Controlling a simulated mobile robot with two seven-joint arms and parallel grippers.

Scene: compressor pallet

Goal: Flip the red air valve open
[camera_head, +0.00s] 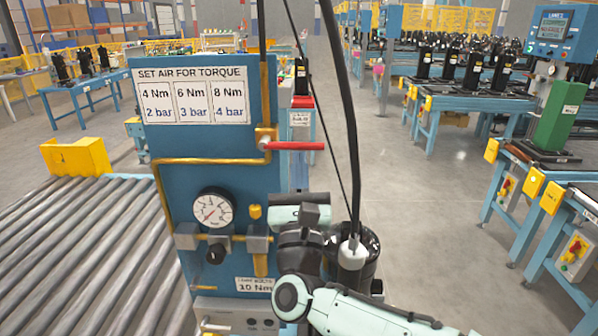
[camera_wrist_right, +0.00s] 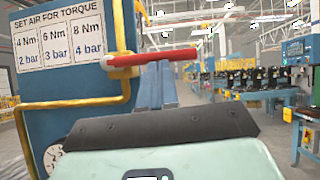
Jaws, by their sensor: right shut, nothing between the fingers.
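The red air valve lever (camera_head: 295,146) sticks out level to the right from a yellow valve body (camera_head: 265,138) on the blue panel (camera_head: 225,145). The brass-yellow pipe there runs vertically, so the lever lies across it. In the right wrist view the red lever (camera_wrist_right: 152,57) crosses above the fingers. My right gripper (camera_head: 300,198) is below the lever in the head view, beside the panel's lower right. In the right wrist view its fingers (camera_wrist_right: 158,82) are together and empty, with their tips close under the lever. I cannot tell whether they touch it. My left gripper is out of view.
A pressure gauge (camera_head: 212,208) and fittings sit low on the panel. Dark hoses (camera_head: 345,120) hang just right of the lever. A roller conveyor (camera_head: 80,240) lies at left. Blue benches with black compressors (camera_head: 450,60) stand at right, beyond open floor.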

